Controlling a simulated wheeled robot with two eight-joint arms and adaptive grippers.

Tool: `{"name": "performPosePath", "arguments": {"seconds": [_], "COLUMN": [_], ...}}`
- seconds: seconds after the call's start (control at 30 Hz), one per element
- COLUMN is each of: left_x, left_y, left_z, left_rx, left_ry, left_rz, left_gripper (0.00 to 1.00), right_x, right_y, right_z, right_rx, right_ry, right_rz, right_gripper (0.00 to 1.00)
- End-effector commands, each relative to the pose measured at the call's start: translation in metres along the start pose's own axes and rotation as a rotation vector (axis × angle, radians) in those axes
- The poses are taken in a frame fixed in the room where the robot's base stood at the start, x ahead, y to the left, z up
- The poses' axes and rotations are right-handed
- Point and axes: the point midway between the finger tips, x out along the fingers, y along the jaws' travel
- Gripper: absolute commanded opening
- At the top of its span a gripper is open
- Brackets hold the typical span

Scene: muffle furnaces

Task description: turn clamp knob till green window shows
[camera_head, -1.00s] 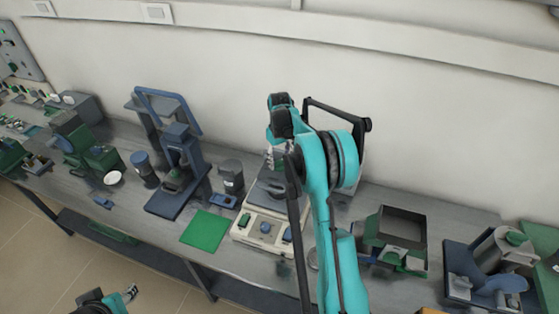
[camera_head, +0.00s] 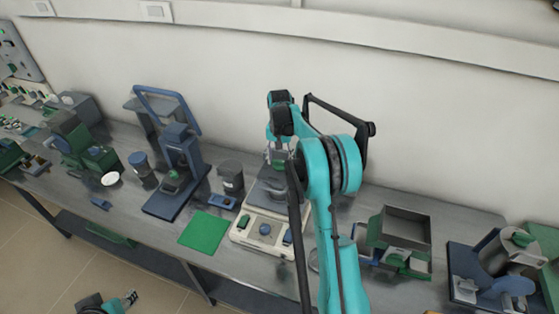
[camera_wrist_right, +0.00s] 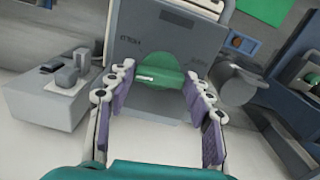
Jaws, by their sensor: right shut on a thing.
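The clamp knob looks to be the green part with a white mark (camera_wrist_right: 153,76) in the right wrist view. My right gripper (camera_wrist_right: 158,92) has its purple-padded fingers on either side of it and is shut on it. In the head view my right gripper (camera_head: 279,158) points down over the dark plate of a cream-based machine (camera_head: 254,242), and the knob is largely hidden there. I cannot make out a clamp window for certain. My left gripper (camera_head: 130,298) is at the bottom left, clear of the bench; its jaw opening is too small to judge.
A green mat (camera_head: 204,231) lies left of the machine. A dark jar (camera_head: 231,176) and a blue stand press (camera_head: 175,160) are further left. An open-topped box device (camera_head: 403,226) stands to the right. The wall is close behind.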

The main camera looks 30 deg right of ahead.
Motion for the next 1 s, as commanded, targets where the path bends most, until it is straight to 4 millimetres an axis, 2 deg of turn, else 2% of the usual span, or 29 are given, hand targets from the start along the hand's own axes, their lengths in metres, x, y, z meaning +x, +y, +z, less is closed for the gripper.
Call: {"name": "performPosePath", "arguments": {"seconds": [0.3, 0.8, 0.83, 0.9, 1.0], "left_x": [0.0022, 0.0024, 0.0024, 0.0024, 0.0024], "left_y": [0.0, 0.0, 0.0, 0.0, 0.0], "left_z": [0.0016, 0.0017, 0.0017, 0.0017, 0.0017], "left_rx": [0.0, 0.0, 0.0, 0.0, 0.0], "left_ry": [0.0, 0.0, 0.0, 0.0, 0.0], "left_rz": [0.0, 0.0, 0.0, 0.0, 0.0], "left_gripper": [0.4, 0.4, 0.4, 0.4, 0.4], "right_x": [0.0003, 0.0002, 0.0002, 0.0002, 0.0001], "right_y": [-0.0004, -0.0005, -0.0005, -0.0004, -0.0005], "right_z": [0.0005, 0.0005, 0.0005, 0.0005, 0.0004], "right_rx": [0.111, 0.13, 0.13, 0.13, 0.129], "right_ry": [-0.002, -0.002, -0.002, -0.002, -0.001], "right_rz": [0.0, 0.0, 0.0, 0.0, 0.0], "right_gripper": [0.23, 0.23, 0.54, 0.72, 0.72]}}
